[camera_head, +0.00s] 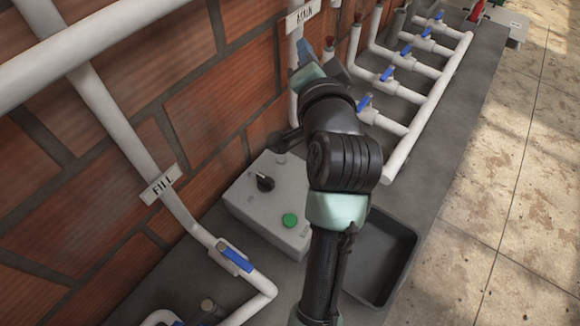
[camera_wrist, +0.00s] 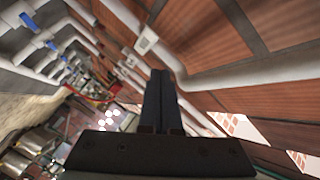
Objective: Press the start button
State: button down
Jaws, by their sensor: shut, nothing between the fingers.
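A green round button (camera_head: 290,220) sits on the sloped top of a light grey control box (camera_head: 247,207), near its front right corner, in the head view. A black rotary knob (camera_head: 265,183) is on the same box, up and left of the button. My arm passes over the right side of the box and hides part of it; the button itself is clear of the arm. My gripper (camera_wrist: 160,76) is shut and empty in the wrist view, pointing along the brick wall and pipes. The button and box cannot be made out in the wrist view.
A white pipe with a FILL label (camera_head: 160,185) and a blue-handled valve (camera_head: 235,257) stands left of the box. A dark grey tray (camera_head: 395,255) lies to the right. White pipes with several blue valves (camera_head: 386,74) run along the back right. The brick wall is close on the left.

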notch_tip(320, 180, down, 12)
jog(key=s+r+m+g+y+p, duration=0.1)
jog(key=s+m+g+p, duration=0.1)
jog(key=m+g+p, duration=0.25)
jog(key=m+g+y+p, duration=0.2)
jog(key=m+g+p, duration=0.25)
jog(key=m, duration=0.25)
send_over(294, 223)
jog(key=b, duration=0.1)
notch_tip(294, 223, down, 14)
jog(key=shift+n, duration=0.25)
notch_tip(294, 223, down, 8)
jog(key=b, duration=0.8)
jog(key=shift+r, duration=0.2)
jog(key=shift+f+b, duration=0.35)
jog(key=shift+f, duration=0.25)
jog(key=shift+f, duration=0.1)
jog(key=shift+f, duration=0.3)
